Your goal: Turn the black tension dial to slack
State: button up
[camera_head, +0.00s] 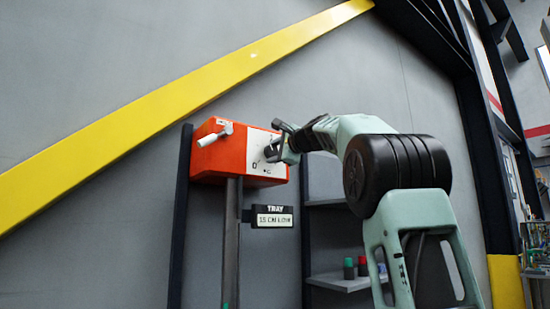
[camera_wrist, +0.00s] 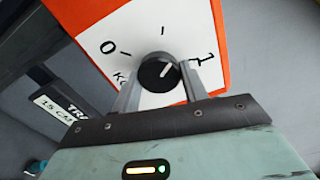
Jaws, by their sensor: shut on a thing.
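The black tension dial (camera_wrist: 157,72) is a round knob on a white plate (camera_wrist: 115,22) marked 0 and 1. Its white pointer line is turned toward the side of the 1. My gripper (camera_wrist: 160,82) has its two grey fingers on either side of the dial, shut on it. In the head view my gripper (camera_head: 278,150) reaches the white face of the orange box (camera_head: 222,160) from the right.
A white-handled lever (camera_head: 214,136) sticks out of the box's left side. The box stands on a grey post (camera_head: 231,245) with a TRAY sign (camera_head: 272,217). A shelf (camera_head: 340,282) with red and green items is at the lower right.

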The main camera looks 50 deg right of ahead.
jog(key=n+b, duration=0.2)
jog(key=n, duration=0.3)
jog(key=shift+n, duration=0.3)
jog(key=n+b, duration=0.1)
jog(key=n, duration=0.3)
jog(key=n+b, duration=0.1)
jog(key=n, duration=0.4)
jog(key=shift+a, duration=0.1)
jog(key=shift+n+b, duration=0.6)
jog(key=shift+n, duration=1.7)
jog(key=o, duration=1)
jog(key=shift+r, duration=0.1)
